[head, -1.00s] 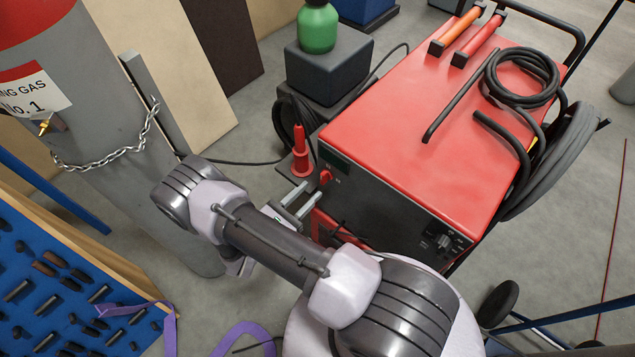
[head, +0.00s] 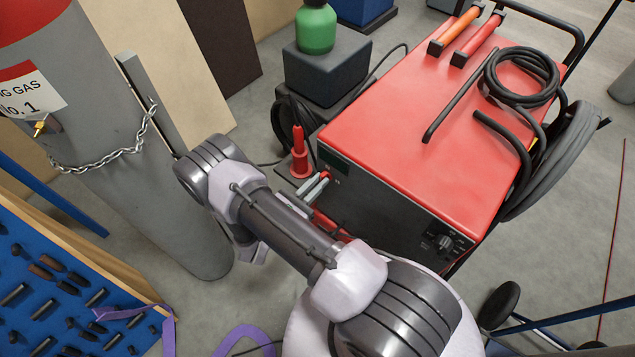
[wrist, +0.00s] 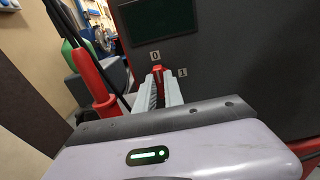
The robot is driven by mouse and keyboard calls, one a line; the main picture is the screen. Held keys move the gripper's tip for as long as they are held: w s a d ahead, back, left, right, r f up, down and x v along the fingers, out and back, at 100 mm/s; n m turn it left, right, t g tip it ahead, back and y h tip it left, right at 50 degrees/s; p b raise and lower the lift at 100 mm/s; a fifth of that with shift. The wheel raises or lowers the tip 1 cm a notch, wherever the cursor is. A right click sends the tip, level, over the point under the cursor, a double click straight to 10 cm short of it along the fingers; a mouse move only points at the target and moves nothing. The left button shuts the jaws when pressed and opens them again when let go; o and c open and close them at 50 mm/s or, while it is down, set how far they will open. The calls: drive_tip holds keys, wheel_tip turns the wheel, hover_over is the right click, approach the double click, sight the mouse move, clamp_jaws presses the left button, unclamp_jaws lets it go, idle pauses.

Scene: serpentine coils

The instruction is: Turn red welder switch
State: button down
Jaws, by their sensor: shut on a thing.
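The red welder (head: 410,140) stands at the centre right in the head view, its dark front panel (head: 385,205) facing my arm. Its red switch (head: 325,175) sits at the panel's upper left and also shows in the wrist view (wrist: 157,70), between the marks 0 and 1. The 0 is above it and the 1 to its right. My gripper (head: 320,183) is shut on the red switch. In the wrist view both fingers (wrist: 160,88) reach forward to the switch, one on each side, and hide part of it.
A red cone-like post (head: 299,155) stands just left of the switch, close to my fingers. A black knob (head: 444,242) is on the panel's lower right. A chained gas cylinder (head: 110,140) and a blue pegboard (head: 60,290) are at the left.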

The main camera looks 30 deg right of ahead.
drive_tip(key=shift+m, duration=0.3)
drive_tip(key=shift+s+f+m+b, duration=0.1)
drive_tip(key=shift+m+b, duration=0.25)
drive_tip(key=shift+m, duration=2.5)
drive_tip(key=shift+s+f+m+b, duration=0.1)
drive_tip(key=shift+m+b, duration=0.3)
drive_tip(key=shift+m, duration=2.5)
drive_tip(key=shift+s+f+m+b, duration=0.1)
drive_tip(key=shift+m+b, duration=0.25)
drive_tip(key=shift+m, duration=2.5)
drive_tip(key=c, duration=1.4)
unclamp_jaws()
drive_tip(key=shift+c, duration=0.2)
